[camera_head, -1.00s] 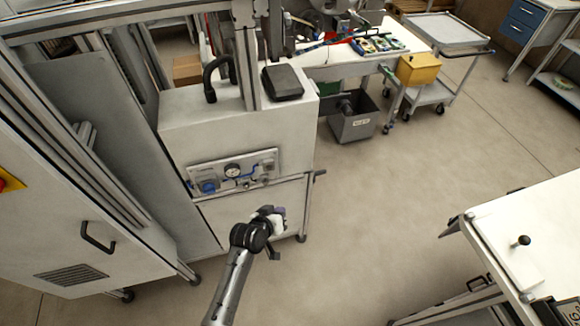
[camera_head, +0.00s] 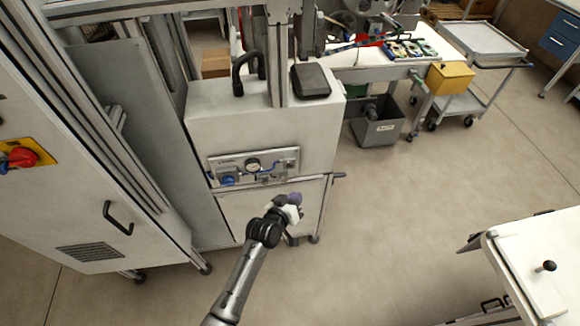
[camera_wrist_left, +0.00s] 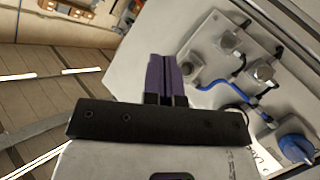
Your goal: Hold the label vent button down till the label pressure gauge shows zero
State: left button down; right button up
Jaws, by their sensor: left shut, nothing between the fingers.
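The panel (camera_head: 285,155) is on the front of a white machine cabinet. The round pressure gauge (camera_head: 253,165) is on it, with a dark rim and pale face; its needle is too small to read. A blue knob (camera_head: 228,178) sits at the panel's lower left, and it shows in the left wrist view (camera_wrist_left: 297,150). I cannot tell which small fitting is the vent button. My left gripper (camera_head: 295,198) is below and right of the gauge in the head view. In the left wrist view its purple fingers (camera_wrist_left: 162,75) are shut and empty, beside the panel's fittings.
A blue hose (camera_wrist_left: 222,82) joins metal fittings (camera_wrist_left: 262,72) on the panel. A cabinet with a red switch (camera_head: 22,157) stands at the left. A grey bin (camera_head: 376,125) and a trolley are behind. A white table (camera_head: 530,245) is at the right, with open floor between.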

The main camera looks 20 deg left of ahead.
aim_at(290, 166)
pick_arm(q)
jog(key=w+a+b, duration=0.4)
jog(key=w+b, duration=0.1)
jog(key=w, duration=0.2)
jog(key=shift+a, duration=0.2)
dwell(0.4)
dwell(0.7)
dwell(0.8)
jog(key=shift+w+a, duration=0.15)
jog(key=shift+w, duration=0.1)
jog(key=shift+w+a, duration=0.1)
jog(key=shift+w, duration=0.05)
